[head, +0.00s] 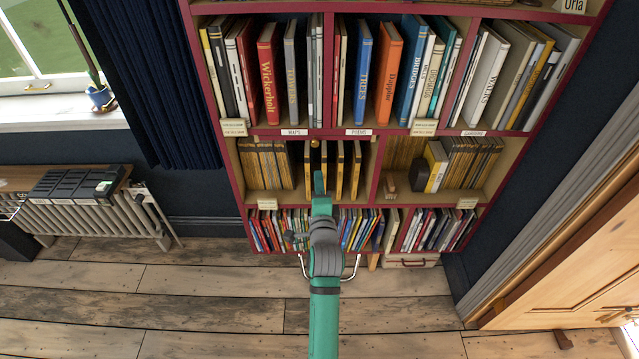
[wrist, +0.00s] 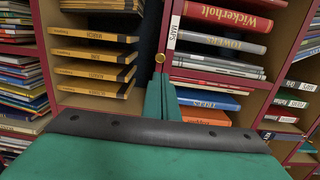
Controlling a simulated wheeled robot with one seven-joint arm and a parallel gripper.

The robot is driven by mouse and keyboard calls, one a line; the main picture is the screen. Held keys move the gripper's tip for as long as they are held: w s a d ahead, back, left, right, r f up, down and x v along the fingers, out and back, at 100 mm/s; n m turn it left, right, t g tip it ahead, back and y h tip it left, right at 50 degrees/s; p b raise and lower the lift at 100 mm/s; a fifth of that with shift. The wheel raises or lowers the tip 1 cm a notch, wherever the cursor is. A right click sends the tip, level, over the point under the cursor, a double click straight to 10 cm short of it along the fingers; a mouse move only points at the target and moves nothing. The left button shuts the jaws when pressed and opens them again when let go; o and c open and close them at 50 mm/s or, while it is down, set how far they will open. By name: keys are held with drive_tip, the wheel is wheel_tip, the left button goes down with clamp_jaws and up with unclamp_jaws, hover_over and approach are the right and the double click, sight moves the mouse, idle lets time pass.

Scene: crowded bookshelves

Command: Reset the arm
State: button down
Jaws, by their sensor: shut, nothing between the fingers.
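My gripper (head: 319,182) is at the end of my teal arm, which reaches up the middle of the head view. It is in front of the middle shelf row of the bookcase (head: 328,100). In the wrist view my gripper (wrist: 160,88) has its narrow teal fingers together, with nothing between them. A small round gold thing (head: 315,143) shows just beyond the fingertips; I cannot tell whether they touch it. Yellow-spined books (head: 340,170) stand behind the gripper, and the arm hides part of the lowest shelf.
Large books, such as the red Wickerholt (head: 268,75), fill the shelf above. A radiator (head: 95,205) and dark curtain (head: 150,80) are at left. A wooden door (head: 580,250) is at right.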

drive_tip(key=shift+s, duration=0.45)
drive_tip(key=s+d+f+n+h, duration=0.1)
drive_tip(key=s+f+n, duration=0.1)
drive_tip(key=s+f, duration=0.5)
drive_tip(key=s+f+n+g, duration=0.1)
drive_tip(key=s+f+n, duration=0.2)
drive_tip(key=s, duration=0.7)
drive_tip(key=s+d+f+n+h, duration=0.1)
drive_tip(key=s+f+n, duration=0.1)
drive_tip(key=s+f, duration=0.5)
drive_tip(key=s+r+n, duration=0.2)
drive_tip(key=s+n, duration=0.1)
drive_tip(key=s, duration=0.6)
drive_tip(key=s+r+n+g, duration=0.1)
drive_tip(key=s+r+n, duration=0.2)
drive_tip(key=s, duration=0.6)
drive_tip(key=s+r+n, duration=0.2)
drive_tip(key=s+n, duration=0.1)
drive_tip(key=s, duration=0.6)
drive_tip(key=shift+s+d+r+n, duration=0.15)
drive_tip(key=shift+s+d+n, duration=0.2)
drive_tip(key=shift+s+n, duration=0.05)
